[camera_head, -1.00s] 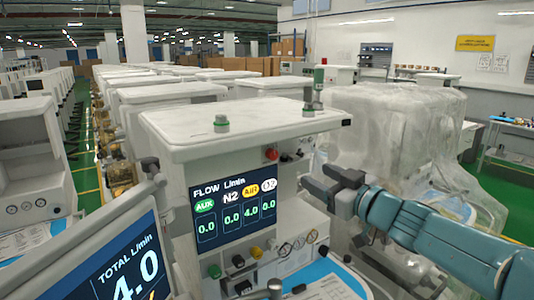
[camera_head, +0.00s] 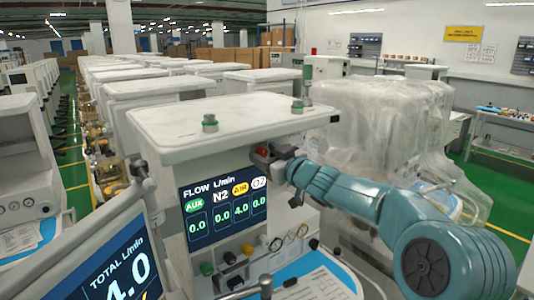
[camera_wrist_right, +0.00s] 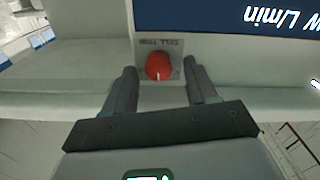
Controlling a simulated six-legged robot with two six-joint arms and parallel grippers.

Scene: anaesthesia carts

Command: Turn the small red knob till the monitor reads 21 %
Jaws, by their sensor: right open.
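In the head view the red knob (camera_head: 262,150) shows just left of my right gripper (camera_head: 272,160). In the right wrist view my right gripper (camera_wrist_right: 163,82) is open, with one finger on each side of the knob and a gap to each. No percentage is legible. My left gripper is not in view.
The cart's white top (camera_head: 230,128) carries green-based fittings. Black, yellow and other knobs (camera_head: 247,249) and gauges line the panel below the monitor. A plastic-wrapped cart (camera_head: 390,130) stands behind my right arm. Rows of carts fill the left background.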

